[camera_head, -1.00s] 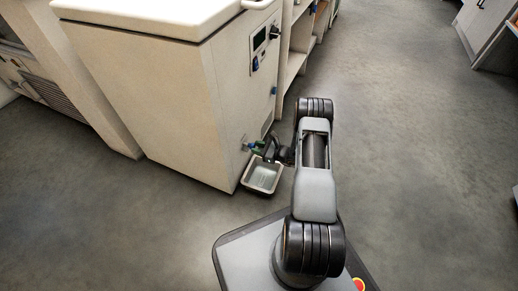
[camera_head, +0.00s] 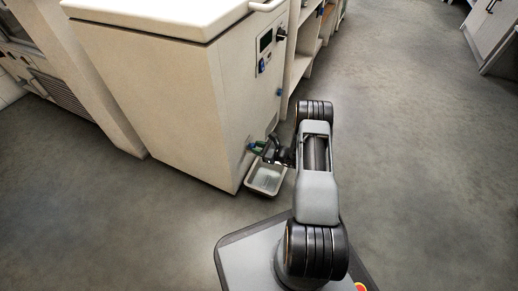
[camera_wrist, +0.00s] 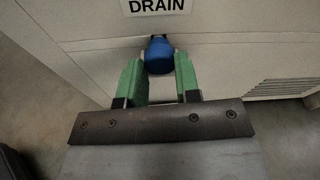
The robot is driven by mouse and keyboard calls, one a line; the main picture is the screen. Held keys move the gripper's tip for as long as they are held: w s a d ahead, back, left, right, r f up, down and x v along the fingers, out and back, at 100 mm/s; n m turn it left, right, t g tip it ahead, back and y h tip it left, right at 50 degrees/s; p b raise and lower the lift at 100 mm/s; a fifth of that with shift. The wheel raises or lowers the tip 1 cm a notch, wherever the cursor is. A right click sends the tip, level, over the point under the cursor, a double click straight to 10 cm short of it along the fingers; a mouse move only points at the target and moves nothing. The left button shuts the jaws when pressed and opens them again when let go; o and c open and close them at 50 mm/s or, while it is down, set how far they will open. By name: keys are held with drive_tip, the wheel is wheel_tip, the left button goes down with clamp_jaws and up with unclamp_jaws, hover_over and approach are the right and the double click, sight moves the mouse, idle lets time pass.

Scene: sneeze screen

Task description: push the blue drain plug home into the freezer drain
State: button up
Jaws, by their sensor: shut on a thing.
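The blue drain plug (camera_wrist: 159,56) is between the green fingertips of my gripper (camera_wrist: 158,75) in the wrist view, held against or very near the freezer's pale wall, just below a DRAIN label (camera_wrist: 156,5). The drain opening is hidden behind the plug, so I cannot tell how deep the plug sits. In the head view my gripper (camera_head: 257,148) is low at the front face of the white freezer (camera_head: 165,95). The plug is too small there to make out clearly.
A shallow grey tray (camera_head: 266,180) lies on the floor below my gripper, close to the freezer's corner. A louvred vent (camera_wrist: 282,88) is right of the plug. Open shelves (camera_head: 302,45) stand beyond the freezer. The floor to the right is clear.

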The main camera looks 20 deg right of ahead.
drive_tip(key=shift+w+a, duration=0.15)
idle(0.6)
drive_tip(key=o, duration=1)
drive_tip(key=shift+c, duration=0.2)
drive_tip(key=p+v, duration=0.1)
drive_tip(key=v, duration=0.6)
drive_tip(key=shift+p, duration=0.35)
